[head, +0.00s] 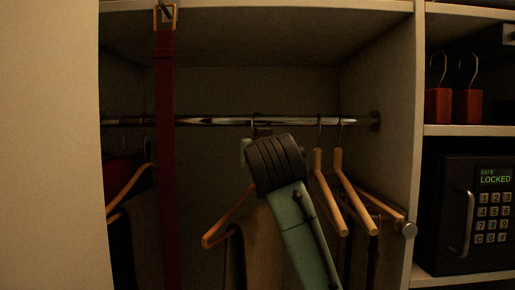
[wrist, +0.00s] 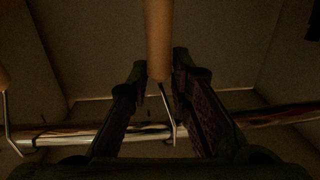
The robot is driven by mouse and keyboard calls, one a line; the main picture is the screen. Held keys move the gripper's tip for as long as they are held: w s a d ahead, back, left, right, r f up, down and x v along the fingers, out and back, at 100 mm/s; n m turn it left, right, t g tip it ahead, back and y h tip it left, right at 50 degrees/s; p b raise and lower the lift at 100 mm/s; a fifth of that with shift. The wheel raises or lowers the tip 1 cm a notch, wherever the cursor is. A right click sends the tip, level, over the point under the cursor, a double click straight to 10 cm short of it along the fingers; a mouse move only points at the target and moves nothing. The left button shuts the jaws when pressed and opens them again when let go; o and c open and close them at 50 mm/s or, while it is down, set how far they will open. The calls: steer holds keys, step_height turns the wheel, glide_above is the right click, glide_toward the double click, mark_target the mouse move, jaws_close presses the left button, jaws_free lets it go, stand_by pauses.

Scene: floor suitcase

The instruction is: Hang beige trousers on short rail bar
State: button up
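The rail bar (head: 215,121) runs across the open closet bay and shows as a shiny bar in the wrist view (wrist: 75,131). Beige trousers (head: 262,240) hang from a wooden hanger (head: 222,228), partly hidden behind my arm. In the wrist view, my gripper (wrist: 160,75) has its fingertips close against both sides of a hanger's wooden part (wrist: 159,38), with no clear gap. That hanger's metal hook (wrist: 171,112) reaches the rail; whether it rests on it is unclear. In the head view my arm hides the fingers and the grasp.
Bare wooden hangers (head: 329,192) hang close to the right of my arm. Another hanger (head: 128,190) with dark clothing is at the left. A red belt (head: 165,150) hangs in front of the rail. The side wall (head: 418,130) separates the safe (head: 472,210).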

steer(key=o, duration=0.4)
steer(key=shift+c, duration=0.2)
steer(key=shift+f, duration=0.1)
